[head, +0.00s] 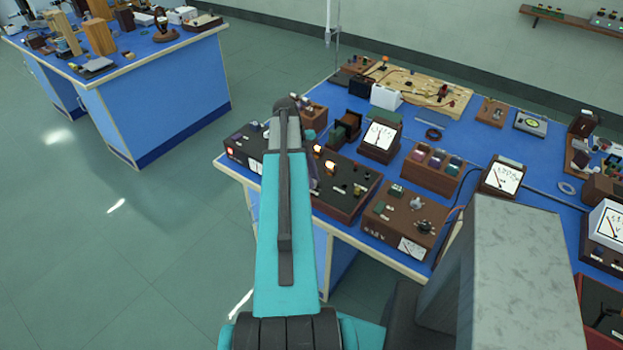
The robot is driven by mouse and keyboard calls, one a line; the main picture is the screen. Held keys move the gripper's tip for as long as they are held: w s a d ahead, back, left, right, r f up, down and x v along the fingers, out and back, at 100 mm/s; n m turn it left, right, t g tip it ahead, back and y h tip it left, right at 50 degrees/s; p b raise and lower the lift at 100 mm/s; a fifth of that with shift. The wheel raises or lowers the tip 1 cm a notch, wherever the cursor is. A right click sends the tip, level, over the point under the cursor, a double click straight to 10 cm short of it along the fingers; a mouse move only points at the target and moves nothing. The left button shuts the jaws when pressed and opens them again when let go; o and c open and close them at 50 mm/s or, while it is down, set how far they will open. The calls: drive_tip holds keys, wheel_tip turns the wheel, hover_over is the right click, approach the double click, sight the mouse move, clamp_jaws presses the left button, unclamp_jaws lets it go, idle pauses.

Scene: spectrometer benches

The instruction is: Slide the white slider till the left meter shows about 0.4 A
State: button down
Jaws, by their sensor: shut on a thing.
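My gripper (313,176) is mostly hidden behind my teal arm. A small part of it shows at the arm's right side, low over a dark instrument box (343,202) with a lit lamp. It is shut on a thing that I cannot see. The white slider cannot be made out; my arm covers part of this box. The leftmost meter (380,136), white-faced in a brown case, stands behind the box. Its needle and scale are too small to read. Another meter (502,178) stands farther right.
The blue bench (338,236) is crowded with instruments. A brown box with knobs (404,214) stands right of the dark box, and a brown box with coloured windows (432,168) behind that. A second blue bench (150,100) is at the upper left, with open floor between.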

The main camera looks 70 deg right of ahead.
drive_tip(key=c, duration=1.6)
unclamp_jaws()
drive_tip(key=shift+c, duration=0.2)
drive_tip(key=shift+r, duration=0.2)
drive_tip(key=b+v, duration=0.3)
drive_tip(key=v, duration=1)
drive_tip(key=shift+r+b, duration=0.2)
drive_tip(key=shift+b, duration=0.2)
